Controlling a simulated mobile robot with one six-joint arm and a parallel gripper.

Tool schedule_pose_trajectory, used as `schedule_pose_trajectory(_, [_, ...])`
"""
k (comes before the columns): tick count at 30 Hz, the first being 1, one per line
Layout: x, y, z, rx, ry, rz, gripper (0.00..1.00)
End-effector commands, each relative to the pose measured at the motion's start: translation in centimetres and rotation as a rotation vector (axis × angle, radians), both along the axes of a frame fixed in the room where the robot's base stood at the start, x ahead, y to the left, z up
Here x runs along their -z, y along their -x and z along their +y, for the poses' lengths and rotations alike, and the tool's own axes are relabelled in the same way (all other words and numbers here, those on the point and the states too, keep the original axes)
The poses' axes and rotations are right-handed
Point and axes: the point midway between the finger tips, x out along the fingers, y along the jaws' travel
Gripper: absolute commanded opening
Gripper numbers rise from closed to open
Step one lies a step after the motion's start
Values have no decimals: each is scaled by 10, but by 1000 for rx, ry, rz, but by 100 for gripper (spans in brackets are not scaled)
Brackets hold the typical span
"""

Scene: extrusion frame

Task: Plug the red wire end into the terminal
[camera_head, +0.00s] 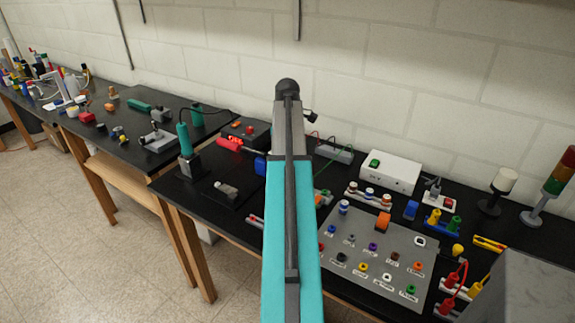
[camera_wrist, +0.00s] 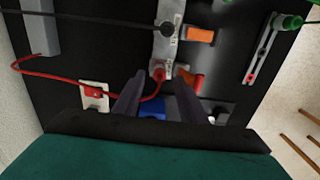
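In the wrist view, a thin red wire (camera_wrist: 50,74) runs from a grey box (camera_wrist: 40,34) at the upper left. It passes by a white plate with a red part (camera_wrist: 94,95) and curves up towards a red piece (camera_wrist: 159,72) at the lower end of a pale labelled strip (camera_wrist: 167,45). I cannot tell whether this red piece is the wire's end or a terminal post, or whether it is plugged in. My gripper (camera_wrist: 159,82) has its two dark fingers apart, with the red piece just beyond the tips. The arm hides the gripper in the head view.
Orange blocks (camera_wrist: 200,34) lie right of the strip, and a blue block (camera_wrist: 153,107) shows between the fingers. A black cable crosses the top. In the head view, a grey socket panel (camera_head: 345,262) and white box (camera_head: 391,172) stand right of my arm.

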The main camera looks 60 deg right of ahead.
Motion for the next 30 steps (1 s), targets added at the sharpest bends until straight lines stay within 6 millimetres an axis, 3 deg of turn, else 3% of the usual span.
schedule_pose_trajectory(21, [-89,0,-1,1,1,-1,38])
schedule_pose_trajectory(30, [-107,1,0,1,0,0,38])
